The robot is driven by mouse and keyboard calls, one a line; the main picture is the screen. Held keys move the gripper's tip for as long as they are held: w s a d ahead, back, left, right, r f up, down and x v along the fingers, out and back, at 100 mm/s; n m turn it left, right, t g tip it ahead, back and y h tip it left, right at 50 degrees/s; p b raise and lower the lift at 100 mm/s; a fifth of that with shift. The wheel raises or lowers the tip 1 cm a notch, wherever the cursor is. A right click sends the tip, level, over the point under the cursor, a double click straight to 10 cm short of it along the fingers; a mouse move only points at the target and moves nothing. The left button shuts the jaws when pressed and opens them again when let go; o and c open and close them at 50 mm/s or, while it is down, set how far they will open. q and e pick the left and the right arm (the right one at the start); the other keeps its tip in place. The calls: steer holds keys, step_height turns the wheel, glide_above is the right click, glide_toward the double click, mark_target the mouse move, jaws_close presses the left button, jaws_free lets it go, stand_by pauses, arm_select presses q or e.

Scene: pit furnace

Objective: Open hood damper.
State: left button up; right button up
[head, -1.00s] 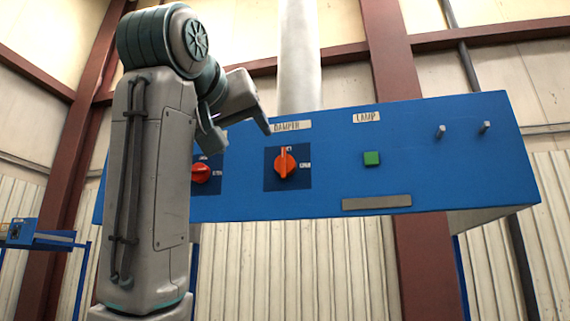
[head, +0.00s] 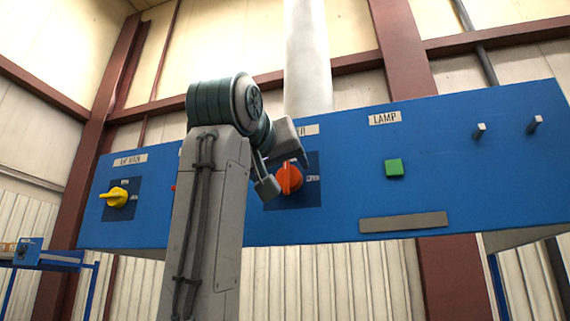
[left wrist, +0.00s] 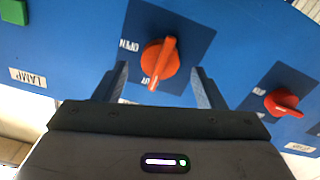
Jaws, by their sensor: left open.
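The damper knob (head: 289,179) is orange, on a dark blue square plate on the blue hood panel. Its handle is close to upright, and the label to its right looks like OPEN. The left wrist view shows the knob (left wrist: 160,58) upside down, its white mark towards a small label that the handle partly covers. My left gripper (head: 284,172) is open in front of the knob and hides part of its plate and sign. In the left wrist view its fingers (left wrist: 160,72) stand apart on either side of the knob's lower part; contact cannot be told. My right gripper is not in view.
A yellow knob (head: 117,197) is at the panel's left. Another red-orange knob (left wrist: 282,102) is beside the damper plate, mostly hidden by my arm in the head view. A green LAMP button (head: 394,168), a grey strip (head: 404,222) and two pegs (head: 480,131) lie to the right.

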mark_target(288, 177)
arm_select(q)
steer(key=x, duration=0.2)
steer(key=shift+w+d+p, duration=0.1)
steer(key=shift+w+p, duration=0.2)
steer(key=shift+w, duration=0.1)
steer(key=shift+c, duration=0.6)
steer(key=c, duration=0.9)
steer(key=shift+o, duration=0.2)
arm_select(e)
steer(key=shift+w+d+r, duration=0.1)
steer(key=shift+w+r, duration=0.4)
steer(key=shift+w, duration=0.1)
